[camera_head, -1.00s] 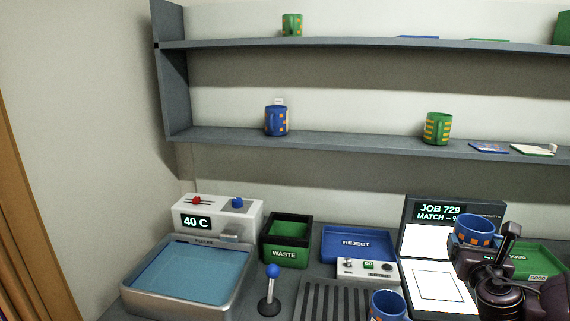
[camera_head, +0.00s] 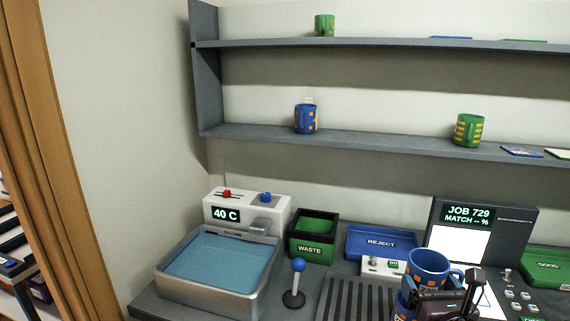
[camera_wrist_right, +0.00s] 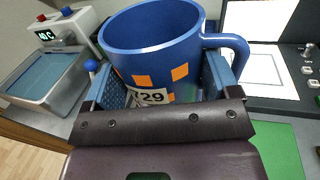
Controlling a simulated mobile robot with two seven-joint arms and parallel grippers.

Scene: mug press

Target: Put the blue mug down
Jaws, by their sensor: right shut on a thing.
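My left gripper is not in view.
The grooved dark rack (camera_head: 345,300) lies left of the held mug. A blue REJECT tray (camera_head: 380,243), a green WASTE bin (camera_head: 312,240), a blue-knobbed lever (camera_head: 298,266) and a water basin (camera_head: 215,265) stand around. Shelves above hold more mugs.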

